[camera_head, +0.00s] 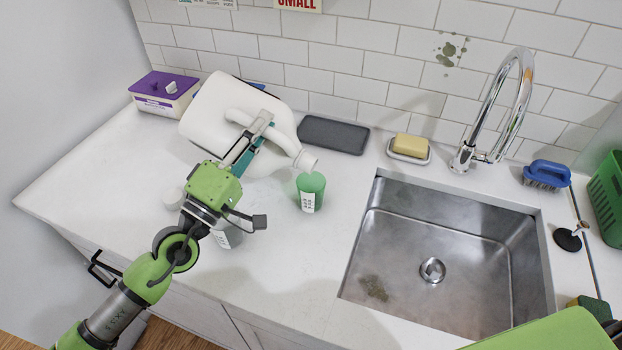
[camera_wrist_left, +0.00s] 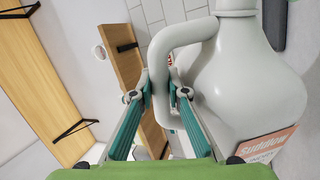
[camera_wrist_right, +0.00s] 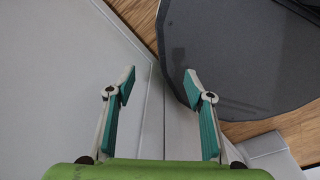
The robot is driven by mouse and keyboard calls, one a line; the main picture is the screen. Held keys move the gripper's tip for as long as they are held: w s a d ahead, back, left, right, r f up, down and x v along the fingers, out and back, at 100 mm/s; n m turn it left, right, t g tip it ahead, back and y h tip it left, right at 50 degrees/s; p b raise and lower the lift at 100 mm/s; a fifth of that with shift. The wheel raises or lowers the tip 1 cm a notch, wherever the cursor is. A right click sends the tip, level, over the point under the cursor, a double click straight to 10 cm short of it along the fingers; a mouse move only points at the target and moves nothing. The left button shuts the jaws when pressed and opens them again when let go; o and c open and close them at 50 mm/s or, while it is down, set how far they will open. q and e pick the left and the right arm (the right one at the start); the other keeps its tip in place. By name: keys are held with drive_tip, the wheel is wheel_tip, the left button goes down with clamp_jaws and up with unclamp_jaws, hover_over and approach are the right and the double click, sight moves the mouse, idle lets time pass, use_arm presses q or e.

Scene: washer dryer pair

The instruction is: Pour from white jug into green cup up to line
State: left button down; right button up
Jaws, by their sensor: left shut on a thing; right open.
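The white jug (camera_head: 222,112) is tilted to the right in the head view, with its spout (camera_head: 305,160) beside the rim of the green cup (camera_head: 311,190) and slightly above it. The cup stands upright on the counter with a white label on its side; no stream shows, and its line and fill level cannot be made out. My left gripper (camera_head: 258,132) is shut on the jug's handle, which also shows in the left wrist view (camera_wrist_left: 163,62). My right gripper (camera_wrist_right: 160,82) is open and empty in the right wrist view.
A steel sink (camera_head: 450,225) with a faucet lies right of the cup. A yellow soap (camera_head: 410,144) on its dish and a dark grey mat (camera_head: 333,134) are behind. A purple-lidded box (camera_head: 163,92) stands at back left. A white cap (camera_head: 173,198) lies near my left gripper.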

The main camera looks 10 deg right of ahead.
use_arm(q)
drive_tip(key=shift+s+d+r+m+g+p, duration=0.45)
drive_tip(key=shift+d+r+m+p, duration=0.2)
drive_tip(key=shift+m, duration=0.45)
drive_tip(key=shift+w+a, duration=0.1)
drive_tip(key=shift+a, duration=0.2)
drive_tip(key=shift+w+a+h, duration=0.15)
drive_tip(key=shift+h, duration=0.15)
drive_tip(key=shift+f, duration=0.1)
idle(0.6)
idle(1.0)
drive_tip(key=a+f+n+b, duration=0.1)
drive_tip(key=n, duration=0.1)
drive_tip(key=w+a+f+n+t+y+b, duration=0.1)
drive_tip(key=n, duration=0.1)
drive_tip(key=w+f+n+t+b, duration=0.1)
drive_tip(key=b, duration=0.1)
drive_tip(key=shift+w+a+f+n+y, duration=0.25)
drive_tip(key=shift+a+n+y, duration=0.15)
drive_tip(key=shift+w+a+r, duration=0.1)
drive_tip(key=shift+w+r, duration=0.1)
drive_tip(key=shift+s, duration=0.1)
